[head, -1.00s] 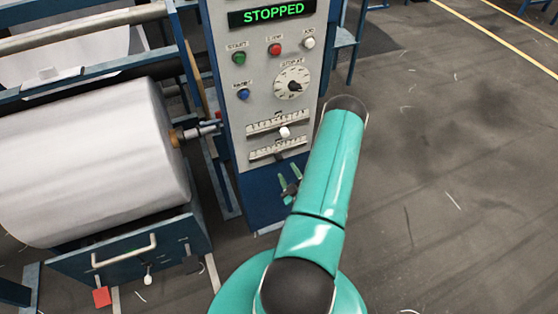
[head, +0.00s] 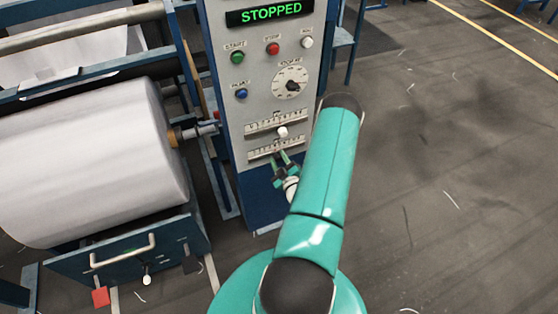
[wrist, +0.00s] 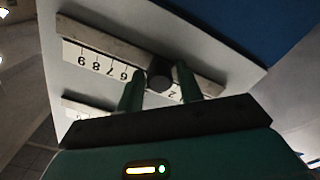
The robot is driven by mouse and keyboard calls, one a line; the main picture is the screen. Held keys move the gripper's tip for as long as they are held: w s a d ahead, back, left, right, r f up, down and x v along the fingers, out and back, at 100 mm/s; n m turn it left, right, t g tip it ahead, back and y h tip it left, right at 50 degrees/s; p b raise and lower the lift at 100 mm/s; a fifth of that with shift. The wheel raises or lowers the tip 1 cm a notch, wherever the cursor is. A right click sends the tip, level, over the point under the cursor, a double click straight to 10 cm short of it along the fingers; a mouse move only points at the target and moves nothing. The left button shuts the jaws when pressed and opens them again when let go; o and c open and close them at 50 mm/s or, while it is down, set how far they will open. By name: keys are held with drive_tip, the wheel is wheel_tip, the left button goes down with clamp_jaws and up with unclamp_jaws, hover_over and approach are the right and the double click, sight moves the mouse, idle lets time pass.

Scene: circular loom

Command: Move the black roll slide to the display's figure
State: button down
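The black roll slide (wrist: 160,75) is a dark round knob on the lower slotted scale (wrist: 95,58), whose digits look upside down in the wrist view. It sits between the visible 6 and 2; the digits between are hidden. My gripper (wrist: 160,87) is open, with one green finger on each side of the knob and a small gap at each side. In the head view my gripper (head: 281,163) is at the lower scale (head: 262,150), and I cannot make out the knob there. The display (head: 270,13) reads STOPPED in green and shows no figure.
The upper scale (head: 262,126) carries a white slide knob (head: 283,132). Above are green (head: 237,57), red (head: 273,48), white (head: 306,42) and blue (head: 241,93) buttons and a round dial (head: 290,83). A large white roll (head: 85,160) stands left. Floor to the right is open.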

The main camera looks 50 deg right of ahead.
sight(294, 147)
drive_tip(key=s+d, duration=0.1)
drive_tip(key=d, duration=0.1)
drive_tip(key=s+d, duration=0.1)
drive_tip(key=d, duration=0.1)
drive_tip(key=s+d, duration=0.2)
drive_tip(key=d, duration=0.1)
drive_tip(key=c, duration=1.1)
unclamp_jaws()
drive_tip(key=shift+c, duration=0.2)
drive_tip(key=v, duration=1.4)
